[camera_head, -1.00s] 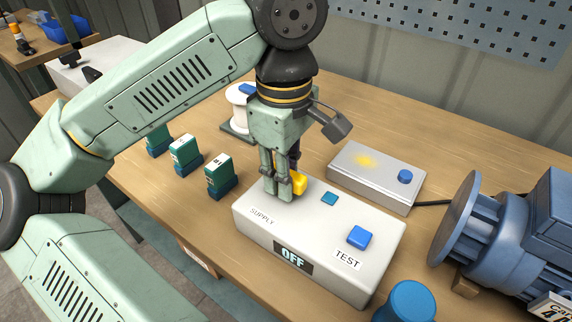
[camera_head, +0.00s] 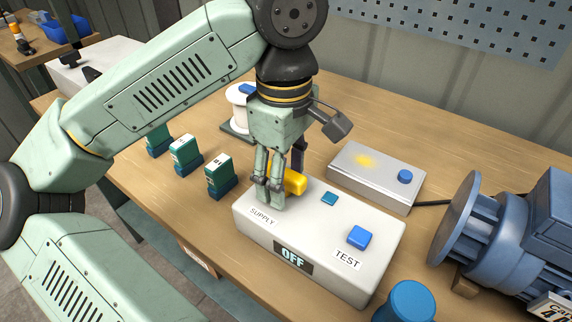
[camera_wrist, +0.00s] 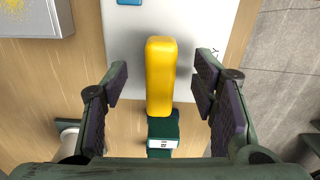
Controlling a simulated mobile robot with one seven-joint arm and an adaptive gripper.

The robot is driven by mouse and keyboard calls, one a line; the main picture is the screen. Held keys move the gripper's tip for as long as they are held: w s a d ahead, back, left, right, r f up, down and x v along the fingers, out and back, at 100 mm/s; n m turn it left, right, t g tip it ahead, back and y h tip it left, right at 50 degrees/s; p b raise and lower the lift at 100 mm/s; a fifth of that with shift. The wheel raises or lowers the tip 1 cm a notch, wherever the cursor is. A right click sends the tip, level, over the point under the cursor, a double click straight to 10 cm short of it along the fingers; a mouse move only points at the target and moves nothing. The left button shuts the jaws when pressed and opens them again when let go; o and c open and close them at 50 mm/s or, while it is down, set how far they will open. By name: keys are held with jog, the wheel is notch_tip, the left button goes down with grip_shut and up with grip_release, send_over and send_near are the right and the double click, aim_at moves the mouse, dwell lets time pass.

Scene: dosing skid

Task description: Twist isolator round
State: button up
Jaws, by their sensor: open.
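The isolator is a yellow bar handle (camera_head: 291,182) on top of the white supply box (camera_head: 372,268), near the SUPPLY label. The box's front display (camera_head: 292,258) reads OFF. My gripper (camera_head: 284,188) is open and points down over the handle. In the wrist view the handle (camera_wrist: 160,75) stands lengthwise between my open fingers (camera_wrist: 160,95), with a gap on both sides and no contact seen. In the head view my near finger partly hides the handle.
Several green blocks (camera_head: 219,176) stand left of the box. A grey box with a blue button (camera_head: 377,176) is behind it. A blue motor (camera_head: 515,235) stands at right, and a blue round object (camera_head: 405,302) is near the front. A white spool (camera_head: 240,100) is behind my gripper.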

jog(key=shift+r+p, duration=2.5)
jog(key=shift+r, duration=1.05)
jog(key=shift+f, duration=0.1)
